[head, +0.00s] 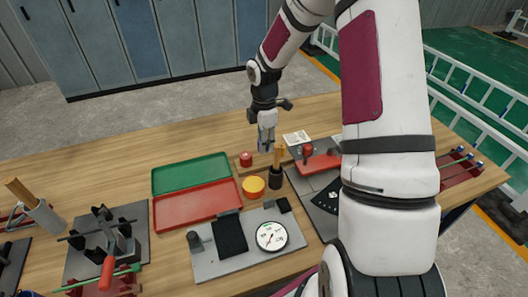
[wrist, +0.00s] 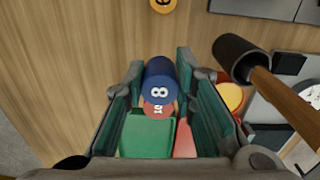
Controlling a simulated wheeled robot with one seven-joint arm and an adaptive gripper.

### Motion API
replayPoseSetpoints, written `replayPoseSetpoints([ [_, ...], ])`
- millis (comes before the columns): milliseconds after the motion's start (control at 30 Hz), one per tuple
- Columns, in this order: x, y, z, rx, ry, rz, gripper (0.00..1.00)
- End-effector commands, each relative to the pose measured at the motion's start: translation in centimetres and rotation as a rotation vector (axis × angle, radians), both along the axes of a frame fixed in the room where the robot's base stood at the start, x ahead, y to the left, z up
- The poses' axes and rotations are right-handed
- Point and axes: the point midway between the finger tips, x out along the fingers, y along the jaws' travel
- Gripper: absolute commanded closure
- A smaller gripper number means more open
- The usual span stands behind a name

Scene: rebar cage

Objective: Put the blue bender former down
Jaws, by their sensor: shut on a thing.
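My gripper (head: 266,138) is above the table, behind the black cup. In the wrist view its two green-padded fingers (wrist: 160,98) are shut on the blue bender former (wrist: 160,72), a short cylinder marked 8 on its end. A red former (wrist: 158,108) marked 10 shows just past the blue one; in the head view it stands on the wood (head: 246,159) near the tray's right edge. The blue former is not clear in the head view. A gap between it and the table cannot be measured.
A green tray (head: 190,174) and a red tray (head: 197,207) lie left of the formers. The black cup (head: 275,181) holds a wooden-handled tool close by on the right. A plate with a dial gauge (head: 271,236) lies in front. Bare wood (head: 215,135) is free behind the trays.

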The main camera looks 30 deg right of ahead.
Motion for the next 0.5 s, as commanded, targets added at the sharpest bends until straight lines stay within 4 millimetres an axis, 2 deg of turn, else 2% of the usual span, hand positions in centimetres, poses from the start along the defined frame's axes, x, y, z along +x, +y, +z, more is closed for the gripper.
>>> replayPoseSetpoints([
  [167, 0.0, 0.0, -1.2, 0.0, 0.0, -0.001, 1.0],
  [333, 0.0, 0.0, -3.6, 0.0, 0.002, -0.001, 1.0],
  [500, 0.1, 0.0, -4.1, 0.0, -0.002, -0.002, 1.0],
])
